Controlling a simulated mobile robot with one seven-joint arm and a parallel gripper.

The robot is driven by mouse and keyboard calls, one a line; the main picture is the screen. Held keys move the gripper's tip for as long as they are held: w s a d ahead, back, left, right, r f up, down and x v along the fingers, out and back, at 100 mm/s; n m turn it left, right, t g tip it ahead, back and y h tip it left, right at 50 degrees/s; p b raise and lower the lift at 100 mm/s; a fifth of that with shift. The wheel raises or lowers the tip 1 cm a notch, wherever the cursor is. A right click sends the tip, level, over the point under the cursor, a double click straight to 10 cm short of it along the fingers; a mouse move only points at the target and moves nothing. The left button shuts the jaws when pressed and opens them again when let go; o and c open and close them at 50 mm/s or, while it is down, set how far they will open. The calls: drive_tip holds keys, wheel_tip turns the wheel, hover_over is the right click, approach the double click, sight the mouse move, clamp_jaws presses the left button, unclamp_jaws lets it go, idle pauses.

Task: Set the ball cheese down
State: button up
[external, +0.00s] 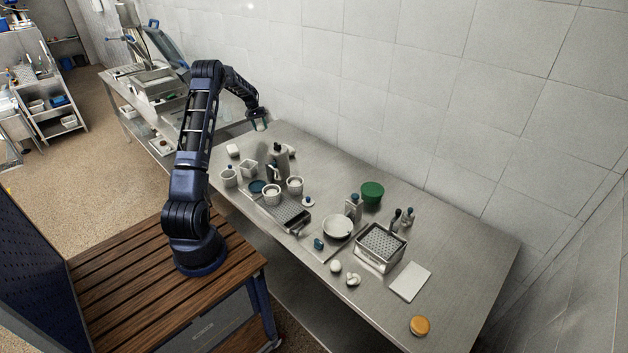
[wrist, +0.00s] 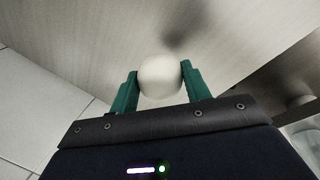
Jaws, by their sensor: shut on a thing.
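The ball cheese (wrist: 160,76) is a pale, off-white round ball. In the wrist view it sits between the two green fingers of my gripper (wrist: 158,84), which is shut on it. In the external view my gripper (external: 261,125) is at the far left part of the steel table (external: 455,250), close to the tiled wall. The cheese is small and hard to make out there. A soft dark shadow lies on the surface near the ball in the wrist view; I cannot tell the exact gap below it.
Farther right are a perforated basket (external: 380,247), a white bowl (external: 338,227), a green bowl (external: 372,192) and an orange round (external: 419,325). The table's right end has free room.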

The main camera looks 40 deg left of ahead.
drive_tip(key=shift+s+a+x, duration=0.1)
drive_tip(key=shift+x, duration=0.65)
drive_tip(key=shift+s+a+x, duration=0.15)
drive_tip(key=shift+x, duration=0.65)
drive_tip(key=shift+s+a+x, duration=0.1)
drive_tip(key=shift+x, duration=0.65)
drive_tip(key=shift+f, duration=0.2)
drive_tip(key=o, duration=1)
drive_tip(key=shift+r, duration=0.1)
drive_tip(key=v, duration=1.2)
